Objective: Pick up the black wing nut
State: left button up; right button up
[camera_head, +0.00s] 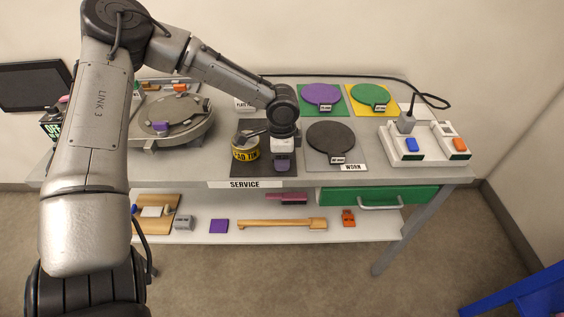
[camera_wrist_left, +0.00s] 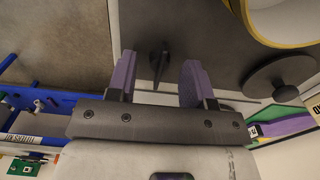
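The black wing nut (camera_wrist_left: 158,62) stands on the dark mat (camera_wrist_left: 195,25) in the left wrist view, between the purple fingers of my left gripper (camera_wrist_left: 158,70). The fingers are apart, with a gap on either side of the nut. In the head view my left gripper (camera_head: 283,164) points down over the front part of the dark mat (camera_head: 250,172), right of a yellow-labelled tin (camera_head: 246,151). The wing nut is hidden there behind the gripper. My right gripper is in neither view.
A black round plate (camera_head: 330,138) lies right of the gripper, with purple (camera_head: 320,95) and green (camera_head: 370,96) plates behind it. A white socket strip (camera_head: 428,143) sits at the right. The lower shelf (camera_head: 270,232) holds a wooden tool and small parts.

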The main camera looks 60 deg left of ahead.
pick_arm(q)
grip_shut()
jog(key=shift+r, duration=0.1)
